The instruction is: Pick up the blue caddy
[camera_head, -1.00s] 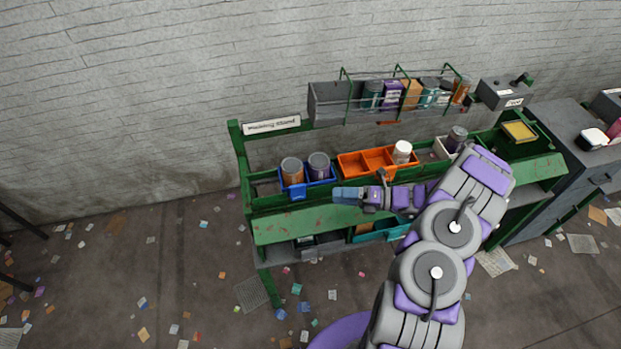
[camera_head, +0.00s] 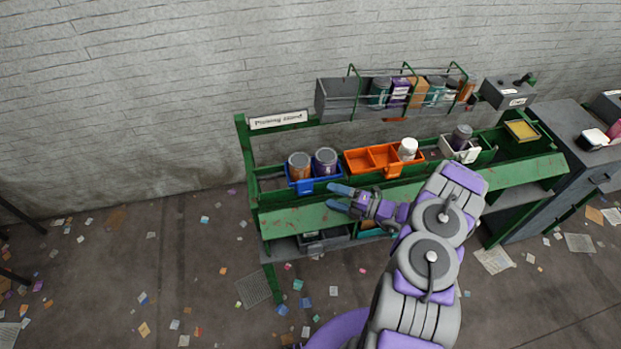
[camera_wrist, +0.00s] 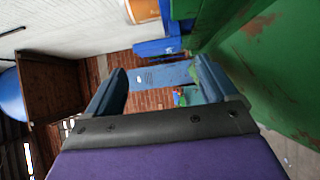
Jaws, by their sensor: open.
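The blue caddy (camera_head: 326,182) sits on the green stand at the left, holding two cans: one with an orange band (camera_head: 299,167) and one with a purple band (camera_head: 325,162). My gripper (camera_head: 335,198) is open and empty, just in front of and slightly right of the caddy, over the stand's front ledge, not touching the caddy as far as I can tell. In the wrist view, the gripper (camera_wrist: 160,88) has its blue fingers spread, and a blue part (camera_wrist: 158,47), probably the caddy, shows beyond them near the top.
The green stand (camera_head: 290,218) has a sloping front ledge. An orange caddy (camera_head: 357,162) with a white bottle stands right of the blue one, then a white caddy (camera_head: 461,153). A wire rack (camera_head: 340,97) with containers hangs behind. The floor is littered with scraps.

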